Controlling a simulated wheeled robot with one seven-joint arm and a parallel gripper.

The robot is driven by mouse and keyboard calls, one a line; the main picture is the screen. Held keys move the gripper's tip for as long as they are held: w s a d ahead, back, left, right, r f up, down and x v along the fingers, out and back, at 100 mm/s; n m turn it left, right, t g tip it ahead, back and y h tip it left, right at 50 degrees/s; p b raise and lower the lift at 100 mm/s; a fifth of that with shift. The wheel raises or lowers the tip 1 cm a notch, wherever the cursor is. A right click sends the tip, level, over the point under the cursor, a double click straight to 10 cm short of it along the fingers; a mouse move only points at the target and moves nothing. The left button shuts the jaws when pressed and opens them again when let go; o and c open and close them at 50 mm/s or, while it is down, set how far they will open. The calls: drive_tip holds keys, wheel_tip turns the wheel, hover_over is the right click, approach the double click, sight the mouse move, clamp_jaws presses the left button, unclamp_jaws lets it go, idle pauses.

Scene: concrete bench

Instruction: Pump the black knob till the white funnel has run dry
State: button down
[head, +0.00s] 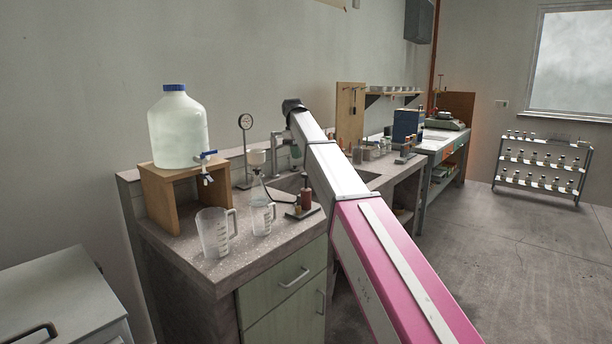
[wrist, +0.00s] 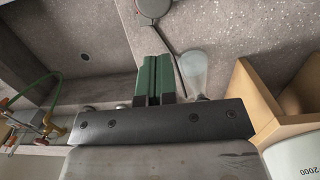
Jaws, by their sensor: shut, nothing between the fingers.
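The hand pump (head: 306,198) stands near the bench's front edge in the head view, a reddish barrel on a dark base with the black knob (head: 304,176) on top. The white funnel (head: 257,157) sits upright above a clear flask (head: 258,190), left of the pump; how much liquid it holds is too small to tell. My gripper (head: 296,157) points down behind and above the pump, apart from the knob. In the wrist view its green fingers (wrist: 155,62) are shut with nothing between them.
A carboy (head: 178,132) stands on a wooden stand (head: 160,195) at the left. Two measuring jugs (head: 215,235) (head: 262,219) stand at the front. A sink (wrist: 75,45) lies beside my gripper; a dark hose runs to the pump.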

drive_tip(key=shift+w+a+r, duration=0.1)
drive_tip(key=shift+r, duration=1.5)
